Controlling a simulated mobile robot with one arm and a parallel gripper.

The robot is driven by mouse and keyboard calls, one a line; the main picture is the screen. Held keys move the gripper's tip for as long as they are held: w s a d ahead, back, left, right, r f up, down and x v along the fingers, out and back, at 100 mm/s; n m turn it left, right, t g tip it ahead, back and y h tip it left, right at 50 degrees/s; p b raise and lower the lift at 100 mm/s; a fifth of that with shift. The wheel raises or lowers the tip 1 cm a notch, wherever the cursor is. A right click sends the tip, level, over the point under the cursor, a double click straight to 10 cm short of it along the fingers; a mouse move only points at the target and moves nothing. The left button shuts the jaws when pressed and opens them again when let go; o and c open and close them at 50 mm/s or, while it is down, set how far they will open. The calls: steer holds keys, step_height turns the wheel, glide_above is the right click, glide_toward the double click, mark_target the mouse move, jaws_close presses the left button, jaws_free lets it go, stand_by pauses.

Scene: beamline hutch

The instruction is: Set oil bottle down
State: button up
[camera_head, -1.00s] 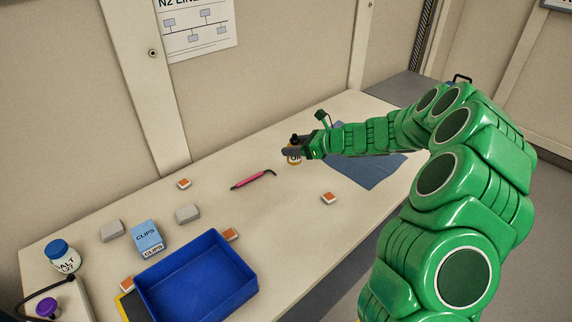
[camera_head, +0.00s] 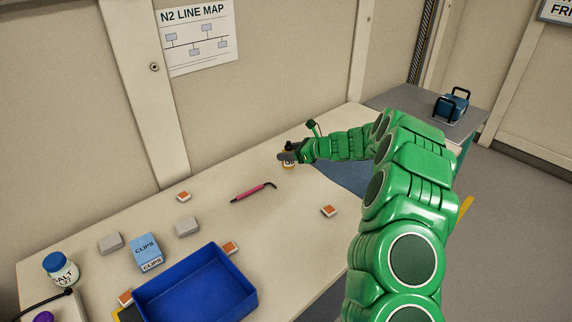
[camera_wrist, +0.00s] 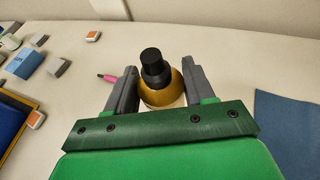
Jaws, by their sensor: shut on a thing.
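The oil bottle (camera_wrist: 157,88) has an amber body, a pale label and a black cap, and sits between my gripper's fingers in the wrist view. My gripper (camera_wrist: 153,92) is shut on it from both sides. In the head view my gripper (camera_head: 287,157) reaches in from the right over the far part of the bench, beside the blue mat's left edge. The bottle (camera_head: 288,166) is mostly hidden by the fingers there. It is upright and low at the bench top; I cannot tell whether its base touches.
A blue mat (camera_head: 340,178) lies under the arm. A blue bin (camera_head: 198,288), a clips box (camera_head: 146,250), a salt jar (camera_head: 61,269) and several small blocks stand nearer. Bench around the bottle is clear.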

steer(key=shift+w+a+f, duration=0.25)
steer(key=shift+w+f, duration=0.8)
steer(key=shift+f, duration=0.25)
steer(key=shift+w+a+f, duration=0.2)
steer(key=shift+w+f, duration=0.8)
steer(key=shift+f, duration=0.25)
steer(key=shift+w+f, duration=0.2)
steer(key=shift+f, duration=1.55)
steer(key=o, duration=1.1)
